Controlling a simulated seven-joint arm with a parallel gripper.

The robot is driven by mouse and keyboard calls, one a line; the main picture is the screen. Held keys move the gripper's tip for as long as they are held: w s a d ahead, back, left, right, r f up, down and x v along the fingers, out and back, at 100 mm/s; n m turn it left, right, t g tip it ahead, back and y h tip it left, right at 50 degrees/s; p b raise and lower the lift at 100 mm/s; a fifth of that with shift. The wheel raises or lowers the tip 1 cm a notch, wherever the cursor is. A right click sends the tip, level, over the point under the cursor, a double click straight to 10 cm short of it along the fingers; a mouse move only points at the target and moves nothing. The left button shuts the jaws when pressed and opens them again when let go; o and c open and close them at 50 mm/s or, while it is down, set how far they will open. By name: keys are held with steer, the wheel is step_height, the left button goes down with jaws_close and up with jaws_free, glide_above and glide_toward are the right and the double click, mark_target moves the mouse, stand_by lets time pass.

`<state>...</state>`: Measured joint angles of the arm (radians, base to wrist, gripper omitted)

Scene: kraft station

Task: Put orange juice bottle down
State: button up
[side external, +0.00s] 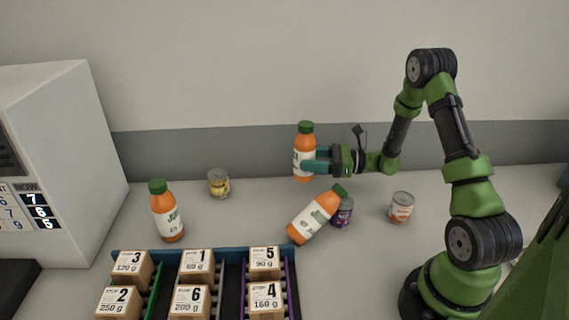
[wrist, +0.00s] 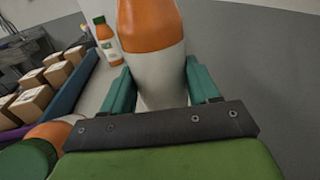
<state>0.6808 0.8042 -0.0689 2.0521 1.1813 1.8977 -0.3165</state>
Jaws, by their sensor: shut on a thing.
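My gripper (side external: 317,166) is shut on an orange juice bottle (side external: 305,140) with a green cap, held upright. In the wrist view this bottle (wrist: 151,35) stands between the teal fingers (wrist: 160,92); its top is out of frame. In the side view the bottle is at the back of the counter, and whether its base touches the surface is hard to tell. A second orange juice bottle (side external: 167,212) stands upright at the left, also in the wrist view (wrist: 108,42).
A blue-edged rack (side external: 190,252) with several numbered boxes is at the front. A white machine (side external: 52,150) stands left. Counter between the left bottle and tilted bottle is clear.

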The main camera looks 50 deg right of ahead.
mark_target(311, 176)
steer(key=shift+f, duration=2.9)
steer(key=shift+f, duration=0.1)
steer(key=o, duration=1.4)
steer(key=shift+f, duration=0.1)
steer(key=shift+s+d+r, duration=0.1)
steer(key=shift+r, duration=0.1)
steer(key=v, duration=1.1)
steer(key=shift+s+d, duration=0.2)
steer(key=shift+s, duration=0.15)
